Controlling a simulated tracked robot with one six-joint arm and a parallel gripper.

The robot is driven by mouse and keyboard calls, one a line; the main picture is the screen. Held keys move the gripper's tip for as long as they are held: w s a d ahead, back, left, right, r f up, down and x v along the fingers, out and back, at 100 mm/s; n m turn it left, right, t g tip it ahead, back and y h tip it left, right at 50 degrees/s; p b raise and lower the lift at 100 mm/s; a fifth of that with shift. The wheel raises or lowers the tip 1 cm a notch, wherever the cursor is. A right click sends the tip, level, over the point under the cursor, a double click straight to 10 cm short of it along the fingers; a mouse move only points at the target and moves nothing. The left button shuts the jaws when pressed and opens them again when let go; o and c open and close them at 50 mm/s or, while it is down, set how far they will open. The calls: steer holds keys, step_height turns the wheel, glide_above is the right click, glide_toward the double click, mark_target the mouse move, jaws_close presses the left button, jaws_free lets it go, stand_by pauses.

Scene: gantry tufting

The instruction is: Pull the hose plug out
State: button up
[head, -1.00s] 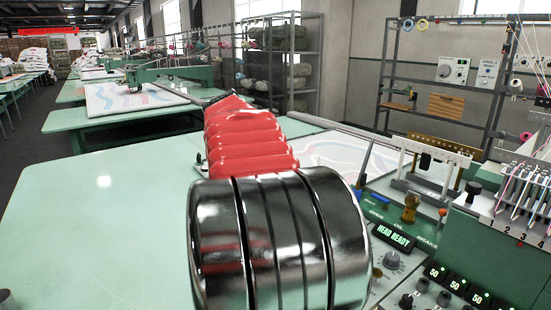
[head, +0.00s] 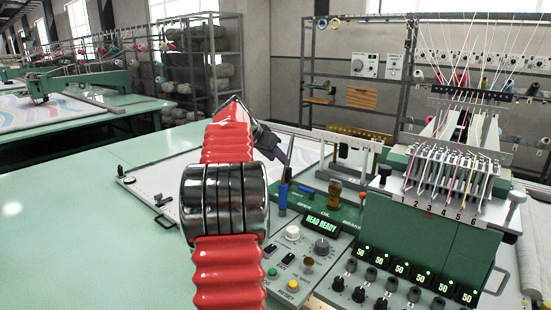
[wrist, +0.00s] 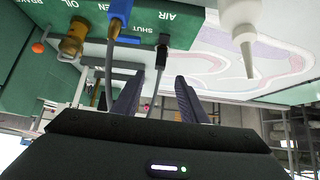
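A blue plug-like fitting (head: 283,192) stands upright on the green control box, with a dark grey hose rising from its top. In the wrist view, which is upside down, this blue fitting (wrist: 121,12) sits at the top, its hose passing beside the left finger. A slim black connector (wrist: 162,48) with a thin cable shows near the AIR and SHUT labels. My gripper (wrist: 157,98) is open, with nothing clearly held between its two dark fingers. In the head view my gripper (head: 268,143) is partly hidden behind my red arm, above and behind the fitting.
A brass fitting (head: 334,193) and an orange knob (head: 362,196) stand right of the blue fitting. The lit HEAD READY display (head: 323,226) is in front. The green table (head: 90,230) is clear at left.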

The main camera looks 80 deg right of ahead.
steer(key=shift+f, duration=0.1)
steer(key=x, duration=1.3)
steer(key=shift+d+f, duration=0.2)
steer(key=shift+d, duration=0.05)
steer(key=shift+s, duration=0.15)
steer(key=c, duration=0.9)
steer(key=o, duration=0.9)
steer(key=shift+a+r, duration=0.1)
steer(key=v, duration=1.3)
steer(key=shift+w+a+r, duration=0.2)
